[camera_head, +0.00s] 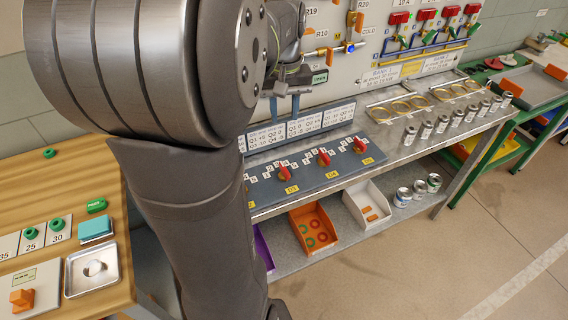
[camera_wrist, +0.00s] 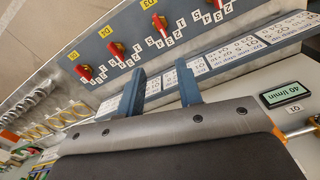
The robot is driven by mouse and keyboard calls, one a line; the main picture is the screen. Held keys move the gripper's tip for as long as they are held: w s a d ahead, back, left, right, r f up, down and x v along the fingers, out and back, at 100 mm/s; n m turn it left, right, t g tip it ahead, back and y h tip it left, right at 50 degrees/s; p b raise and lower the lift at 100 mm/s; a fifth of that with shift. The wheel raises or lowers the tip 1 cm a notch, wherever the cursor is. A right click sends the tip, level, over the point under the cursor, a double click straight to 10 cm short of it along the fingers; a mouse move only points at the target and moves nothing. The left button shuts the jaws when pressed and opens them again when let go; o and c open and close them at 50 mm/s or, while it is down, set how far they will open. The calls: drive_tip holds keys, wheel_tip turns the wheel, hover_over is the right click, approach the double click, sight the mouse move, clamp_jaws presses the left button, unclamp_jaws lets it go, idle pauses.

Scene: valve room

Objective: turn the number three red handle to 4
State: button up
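A dark sloped panel (camera_head: 310,184) carries a row of red handles with yellow labels and small number scales. The handle whose label seems to read 3 (camera_head: 283,172) is the leftmost one visible in the head view; it also shows at the top of the wrist view (camera_wrist: 160,23). I cannot tell which number it points at. Two more red handles, seemingly labelled 4 (camera_head: 323,157) and 5 (camera_head: 360,145), sit to its right. My gripper (camera_head: 284,108) is open and empty, behind and above the panel. Its two blue fingers (camera_wrist: 160,68) stand apart, not touching any handle.
My arm hides the panel's left end. A white label strip (camera_head: 300,127) runs behind the handles. Several cans (camera_head: 426,130) stand on the bench to the right. Orange (camera_head: 314,228) and white (camera_head: 368,206) bins sit below. A wooden table (camera_head: 60,185) is at left.

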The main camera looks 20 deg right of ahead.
drive_tip(key=f+n, duration=0.1)
drive_tip(key=n, duration=0.2)
approach(284, 167)
wheel_tip(284, 167, down, 9)
drive_tip(key=shift+r, duration=0.1)
drive_tip(key=shift+c, duration=0.4)
clamp_jaws()
